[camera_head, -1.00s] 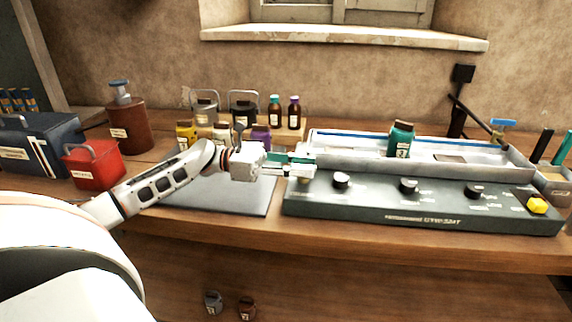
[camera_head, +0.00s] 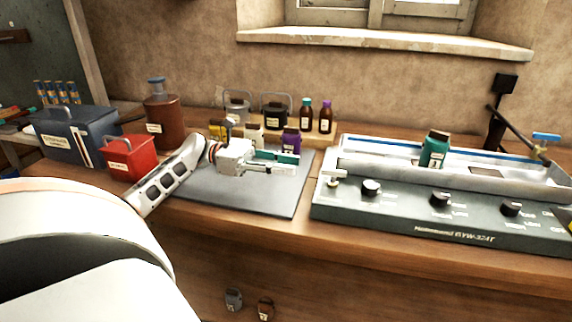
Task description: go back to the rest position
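A small pale valve-like handle (camera_head: 333,180) stands at the panel's left end, clear of the fingertips. My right gripper is out of view.
Several small bottles and jars, one purple (camera_head: 291,142), stand behind my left gripper. A red box (camera_head: 131,160), a blue case (camera_head: 80,137) and a brown canister (camera_head: 164,120) are at left. The mat's front is clear.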

